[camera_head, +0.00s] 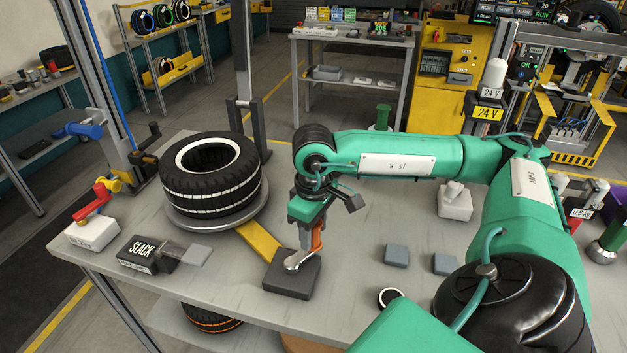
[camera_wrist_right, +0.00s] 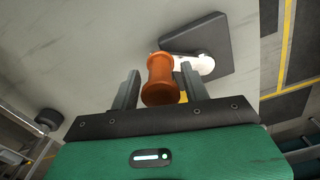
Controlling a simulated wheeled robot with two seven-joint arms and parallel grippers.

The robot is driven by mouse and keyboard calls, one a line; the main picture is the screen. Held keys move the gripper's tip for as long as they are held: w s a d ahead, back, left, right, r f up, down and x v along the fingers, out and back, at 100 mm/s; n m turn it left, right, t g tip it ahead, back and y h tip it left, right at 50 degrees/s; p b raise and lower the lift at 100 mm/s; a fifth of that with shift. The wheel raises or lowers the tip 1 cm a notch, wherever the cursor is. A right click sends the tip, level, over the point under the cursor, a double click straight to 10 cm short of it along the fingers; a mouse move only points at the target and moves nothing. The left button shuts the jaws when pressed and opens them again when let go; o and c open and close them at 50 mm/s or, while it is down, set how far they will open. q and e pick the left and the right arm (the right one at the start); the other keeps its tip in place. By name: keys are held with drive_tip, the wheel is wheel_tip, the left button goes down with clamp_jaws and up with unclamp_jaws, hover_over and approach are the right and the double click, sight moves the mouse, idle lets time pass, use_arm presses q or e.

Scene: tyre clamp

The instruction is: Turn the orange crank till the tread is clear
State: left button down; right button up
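The orange crank handle (camera_head: 318,236) stands upright on a pale metal crank arm (camera_head: 300,260), which sits on a dark square block (camera_head: 291,283). My right gripper (camera_head: 312,228) reaches down to the handle from above. In the right wrist view the orange handle (camera_wrist_right: 160,80) is between the two fingers (camera_wrist_right: 158,88), with a narrow gap seeming to show on each side. The tyre (camera_head: 211,178) lies flat on a round grey plate (camera_head: 178,219); white dashes run around its tread. A yellow bar (camera_head: 260,240) runs between the block and the plate. My left gripper is out of view.
A dark block marked SLACK (camera_head: 146,254) with a grey plate and a red-handled white block (camera_head: 92,232) stand at the left of the table. Two small grey blocks (camera_head: 396,255) and a pale block (camera_head: 455,202) lie right of the crank. A metal post (camera_head: 243,100) stands behind the tyre.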

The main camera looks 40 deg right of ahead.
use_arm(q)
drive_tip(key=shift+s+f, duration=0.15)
use_arm(e)
wheel_tip(320, 180, up, 14)
idle(0.6)
drive_tip(key=shift+f, duration=0.1)
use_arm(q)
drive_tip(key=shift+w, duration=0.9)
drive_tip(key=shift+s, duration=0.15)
